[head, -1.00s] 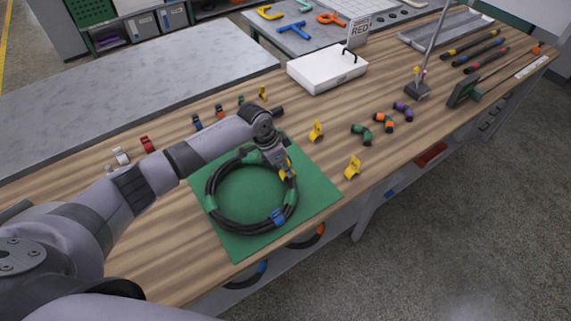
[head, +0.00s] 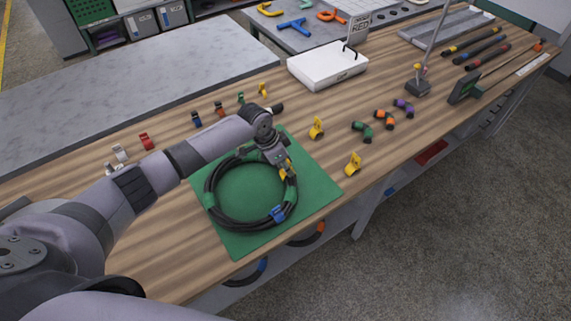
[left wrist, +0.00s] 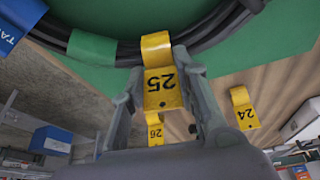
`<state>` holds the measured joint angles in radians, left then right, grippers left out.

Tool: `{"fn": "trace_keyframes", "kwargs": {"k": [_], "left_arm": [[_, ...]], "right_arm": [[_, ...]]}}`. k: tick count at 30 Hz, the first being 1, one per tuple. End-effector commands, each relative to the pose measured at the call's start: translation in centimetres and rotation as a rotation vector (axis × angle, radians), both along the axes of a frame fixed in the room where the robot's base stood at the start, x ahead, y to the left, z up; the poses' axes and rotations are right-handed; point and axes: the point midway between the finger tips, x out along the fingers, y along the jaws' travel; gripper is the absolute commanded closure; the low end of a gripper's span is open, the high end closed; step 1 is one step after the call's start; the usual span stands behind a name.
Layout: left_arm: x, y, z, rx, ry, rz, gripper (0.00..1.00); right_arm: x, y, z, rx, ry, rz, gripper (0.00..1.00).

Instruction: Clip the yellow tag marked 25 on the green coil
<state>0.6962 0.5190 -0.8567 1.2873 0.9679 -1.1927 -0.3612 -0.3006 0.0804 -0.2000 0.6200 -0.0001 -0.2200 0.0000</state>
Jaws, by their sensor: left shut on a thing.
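The coil (head: 246,226) is a ring of black hose with green bands, lying flat on a green mat (head: 318,188). A blue tag (head: 278,214) is on its near side. My left gripper (head: 286,170) points down at the coil's right side and is shut on the yellow tag marked 25 (left wrist: 162,88). In the left wrist view, the tag's curved clip end (left wrist: 155,48) overlaps the black hose (left wrist: 195,35) near a green band (left wrist: 92,46). I cannot tell whether the clip is around the hose or only against it. My right gripper is not in view.
Yellow tags 24 (left wrist: 243,112) and 26 (left wrist: 155,130) stand apart from the coil. Green, orange and purple pieces (head: 383,119) lie to the right. A white tray (head: 328,70) with a RED sign is behind. Red and white tags (head: 146,141) stand at the left.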

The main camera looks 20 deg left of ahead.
Motion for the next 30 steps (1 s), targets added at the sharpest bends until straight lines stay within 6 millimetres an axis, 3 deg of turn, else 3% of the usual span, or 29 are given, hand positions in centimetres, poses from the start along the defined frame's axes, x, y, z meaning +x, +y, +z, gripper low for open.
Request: {"fn": "trace_keyframes", "kwargs": {"k": [23, 24, 30], "left_arm": [[0.00, 0.00, -0.86, 0.000, 0.000, 0.000, 1.00], [0.00, 0.00, -0.86, 0.000, 0.000, 0.000, 0.69], [0.01, -0.01, -0.85, 0.000, 0.000, 0.000, 0.56]], "right_arm": [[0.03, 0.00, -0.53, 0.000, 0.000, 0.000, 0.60], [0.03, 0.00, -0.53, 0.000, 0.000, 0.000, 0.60], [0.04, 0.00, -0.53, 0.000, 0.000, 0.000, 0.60]]}}
